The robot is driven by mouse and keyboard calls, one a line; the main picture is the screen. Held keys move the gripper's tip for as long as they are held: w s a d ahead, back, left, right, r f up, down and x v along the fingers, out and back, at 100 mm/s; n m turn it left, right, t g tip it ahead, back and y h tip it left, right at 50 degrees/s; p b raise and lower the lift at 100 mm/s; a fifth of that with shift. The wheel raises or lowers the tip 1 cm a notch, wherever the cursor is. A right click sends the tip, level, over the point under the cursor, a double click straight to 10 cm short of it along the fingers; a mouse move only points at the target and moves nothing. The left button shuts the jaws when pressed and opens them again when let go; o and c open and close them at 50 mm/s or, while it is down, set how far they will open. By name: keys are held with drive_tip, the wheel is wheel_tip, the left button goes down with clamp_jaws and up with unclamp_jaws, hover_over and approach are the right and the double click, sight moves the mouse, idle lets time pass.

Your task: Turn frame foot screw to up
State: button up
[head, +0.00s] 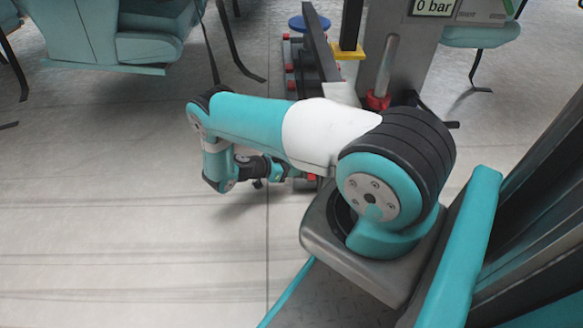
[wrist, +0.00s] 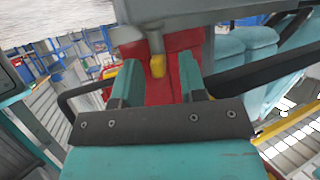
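My gripper (wrist: 158,72) is open in the wrist view, with its two teal fingers apart. A small yellow piece (wrist: 157,66) shows between the fingertips, in front of a red block (wrist: 172,86); I cannot tell whether a finger touches it. It may be the frame foot screw, but its shape is too small to be sure. In the head view my gripper (head: 272,170) is low beside the dark frame, close to a small red part (head: 311,177). My own arm hides much of the frame's near end there.
A dark beam (head: 322,55) with red blocks (head: 290,85) along its left side runs away from me. A grey post with a 0 bar display (head: 434,7) stands to its right. Teal seats (head: 105,35) stand at the upper left. The floor at left is clear.

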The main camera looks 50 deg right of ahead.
clamp_jaws()
drive_tip(key=shift+r+p, duration=0.1)
drive_tip(key=shift+p, duration=0.3)
drive_tip(key=n+t+p, duration=0.2)
drive_tip(key=shift+s+a+r+h+p, duration=0.1)
drive_tip(key=shift+s+r+h+p, duration=0.15)
drive_tip(key=shift+h+p, duration=0.15)
drive_tip(key=n+t+p, duration=0.1)
drive_tip(key=t+p, duration=0.1)
drive_tip(key=n+t+p, duration=0.2)
drive_tip(key=shift+s+h, duration=0.3)
drive_tip(key=shift+s, duration=0.05)
drive_tip(key=shift+s+d+f+n+t+y+p, duration=0.1)
drive_tip(key=shift+s+n+t+y+p, duration=0.2)
drive_tip(key=shift+n+t+p, duration=0.95)
drive_tip(key=shift+s+d+f+n+t+y+p, duration=0.1)
drive_tip(key=shift+n+t+y+p, duration=0.35)
drive_tip(key=shift+n+t+p, duration=0.85)
drive_tip(key=shift+s+f+n+t+y+p, duration=0.1)
drive_tip(key=shift+s+n+t+y+p, duration=0.2)
drive_tip(key=shift+n+t+p, duration=0.95)
drive_tip(key=shift+w+y, duration=0.15)
drive_tip(key=shift+y, duration=0.1)
